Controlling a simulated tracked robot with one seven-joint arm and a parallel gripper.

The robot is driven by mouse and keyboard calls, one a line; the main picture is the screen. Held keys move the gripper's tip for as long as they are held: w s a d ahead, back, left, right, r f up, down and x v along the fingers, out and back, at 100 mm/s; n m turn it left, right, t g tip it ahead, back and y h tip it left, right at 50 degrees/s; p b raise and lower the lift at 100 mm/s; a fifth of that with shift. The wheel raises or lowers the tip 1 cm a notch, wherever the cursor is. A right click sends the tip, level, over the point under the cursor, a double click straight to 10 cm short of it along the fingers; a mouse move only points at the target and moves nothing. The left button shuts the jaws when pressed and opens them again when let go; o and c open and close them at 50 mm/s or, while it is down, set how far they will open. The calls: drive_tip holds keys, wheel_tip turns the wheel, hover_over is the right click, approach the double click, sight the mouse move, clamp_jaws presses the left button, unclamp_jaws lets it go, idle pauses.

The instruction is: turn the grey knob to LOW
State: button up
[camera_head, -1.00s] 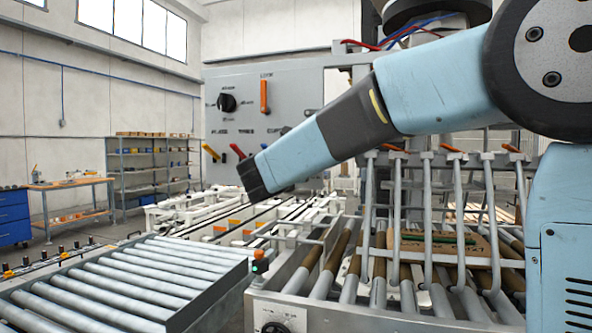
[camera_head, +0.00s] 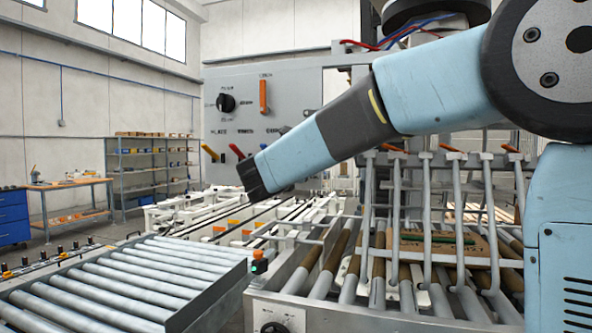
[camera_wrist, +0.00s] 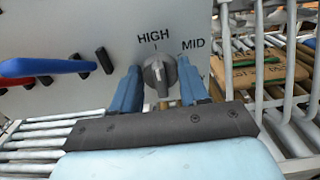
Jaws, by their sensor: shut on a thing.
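The grey knob (camera_wrist: 158,76) shows in the wrist view on a pale panel (camera_wrist: 78,34), below the printed word HIGH and left of and below MID. Its raised grip stands roughly upright in the picture; which mark it points at I cannot tell. No LOW label shows. My gripper (camera_wrist: 160,82) has its two blue fingers on either side of the knob and is shut on it. In the head view my arm reaches down to the left, and the fingers are not visible there.
In the wrist view, a blue-handled lever (camera_wrist: 45,67) and a black switch (camera_wrist: 105,60) lie left of the knob. Metal rails and a cardboard box (camera_wrist: 262,78) are at right. In the head view, a roller conveyor (camera_head: 110,285) lies below my arm.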

drive_tip(key=m, duration=1.8)
drive_tip(key=shift+d+f, duration=0.2)
drive_tip(key=shift+f, duration=0.1)
drive_tip(key=m, duration=0.5)
drive_tip(key=shift+f+m, duration=0.2)
drive_tip(key=shift+m, duration=0.2)
drive_tip(key=o, duration=1)
drive_tip(key=shift+r, duration=0.1)
